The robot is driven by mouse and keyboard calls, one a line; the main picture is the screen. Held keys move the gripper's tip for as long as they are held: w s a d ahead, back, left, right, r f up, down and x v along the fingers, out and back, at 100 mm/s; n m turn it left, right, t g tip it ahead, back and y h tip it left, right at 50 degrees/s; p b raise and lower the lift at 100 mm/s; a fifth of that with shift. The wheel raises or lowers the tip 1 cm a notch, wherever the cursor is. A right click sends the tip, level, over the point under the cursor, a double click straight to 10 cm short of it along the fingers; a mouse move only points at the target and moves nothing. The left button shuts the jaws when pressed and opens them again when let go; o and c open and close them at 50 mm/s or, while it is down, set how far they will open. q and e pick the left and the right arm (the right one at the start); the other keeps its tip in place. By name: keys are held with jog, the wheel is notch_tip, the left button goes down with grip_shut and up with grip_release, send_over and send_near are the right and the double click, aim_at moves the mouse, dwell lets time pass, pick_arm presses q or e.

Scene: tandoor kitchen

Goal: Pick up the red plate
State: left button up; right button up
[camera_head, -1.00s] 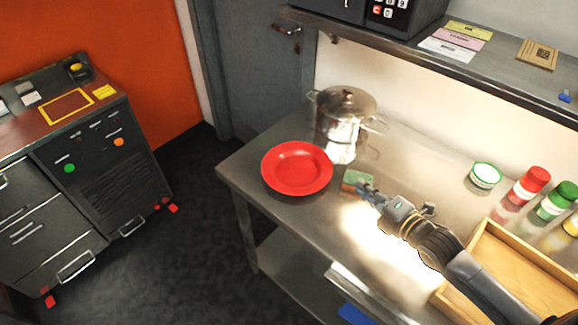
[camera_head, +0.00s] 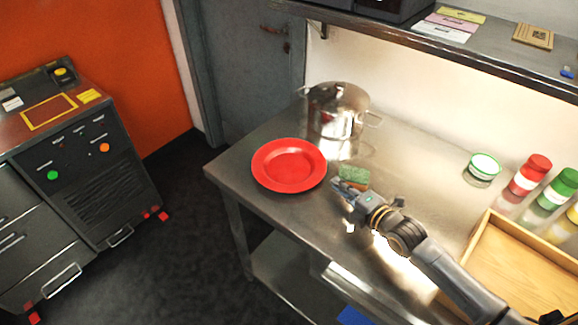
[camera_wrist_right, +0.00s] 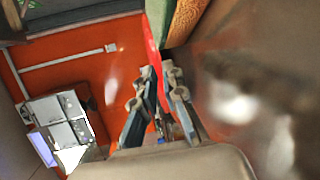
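The red plate (camera_head: 289,165) lies flat on the steel counter near its left end. My right gripper (camera_head: 337,187) is low over the counter, just right of the plate's rim. In the right wrist view the plate (camera_wrist_right: 151,30) shows nearly edge-on as a thin red strip. It runs down toward the narrow gap between the fingertips of my right gripper (camera_wrist_right: 160,72). My left gripper is not in view.
A green sponge (camera_head: 354,173) lies close behind my right gripper. A steel pot (camera_head: 337,112) stands behind the plate. A wooden tray (camera_head: 477,236), a green-lidded jar (camera_head: 482,168) and several capped bottles are to the right. A shelf (camera_head: 440,45) runs above the counter.

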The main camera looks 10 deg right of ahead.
aim_at(322, 173)
jog(key=shift+p+x, duration=0.65)
jog(key=shift+x, duration=3.2)
jog(key=shift+r, duration=0.1)
grip_shut()
jog(key=shift+r, duration=0.1)
